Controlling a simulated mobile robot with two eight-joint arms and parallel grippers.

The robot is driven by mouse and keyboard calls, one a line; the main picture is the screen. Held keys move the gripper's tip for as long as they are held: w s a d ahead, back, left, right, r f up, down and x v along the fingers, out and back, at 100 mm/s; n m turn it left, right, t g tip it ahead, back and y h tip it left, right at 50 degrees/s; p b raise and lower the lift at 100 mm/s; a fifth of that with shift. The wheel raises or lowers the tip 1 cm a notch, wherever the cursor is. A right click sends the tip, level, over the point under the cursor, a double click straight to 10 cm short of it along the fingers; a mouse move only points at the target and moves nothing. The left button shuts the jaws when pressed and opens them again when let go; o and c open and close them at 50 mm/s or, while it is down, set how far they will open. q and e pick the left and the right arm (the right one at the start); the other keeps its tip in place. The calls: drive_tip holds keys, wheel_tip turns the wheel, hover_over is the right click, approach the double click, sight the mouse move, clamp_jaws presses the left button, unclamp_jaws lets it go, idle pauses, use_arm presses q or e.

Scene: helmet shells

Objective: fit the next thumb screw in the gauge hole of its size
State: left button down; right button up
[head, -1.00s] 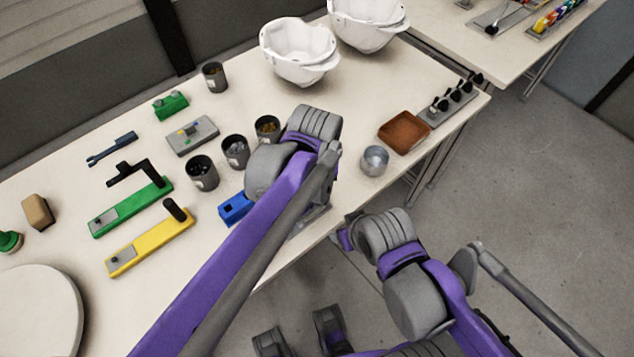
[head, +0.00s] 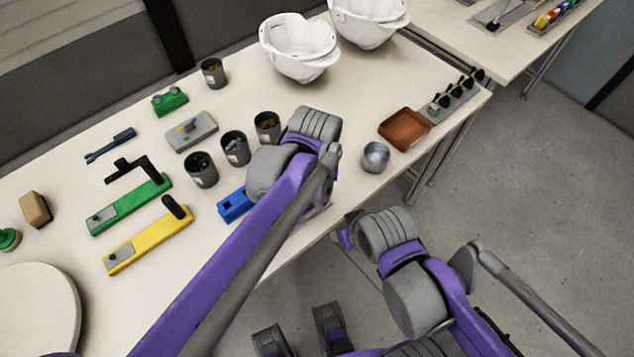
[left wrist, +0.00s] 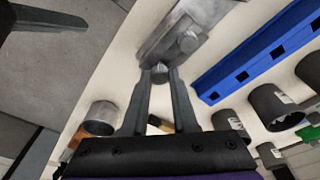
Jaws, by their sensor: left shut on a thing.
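In the left wrist view my left gripper (left wrist: 160,78) is shut on a small grey thumb screw (left wrist: 160,70), of which only the rounded end shows between the fingertips. It is at the near end of a grey metal gauge (left wrist: 208,12). A round grey piece (left wrist: 188,42) stands on the gauge just beyond the fingertips. I cannot tell whether the held screw is in a hole or above it. In the head view my left arm hides the gripper and screw; only an edge of the gauge (head: 318,212) shows.
A blue block with square holes (left wrist: 255,50) lies beside the gauge. Several dark cups (head: 235,149) stand behind my left arm. A metal cup (head: 375,157) and brown tray (head: 404,129) are to the right. Green (head: 130,205) and yellow (head: 148,240) fixtures lie left.

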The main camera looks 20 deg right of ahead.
use_arm(q)
drive_tip(key=shift+f, duration=0.45)
idle(0.4)
drive_tip(key=c, duration=0.6)
unclamp_jaws()
wheel_tip(320, 180, up, 11)
drive_tip(key=s+p, duration=0.1)
drive_tip(key=shift+s+a+f, duration=0.15)
drive_tip(key=shift+s+a, duration=0.05)
drive_tip(key=shift+a, duration=0.15)
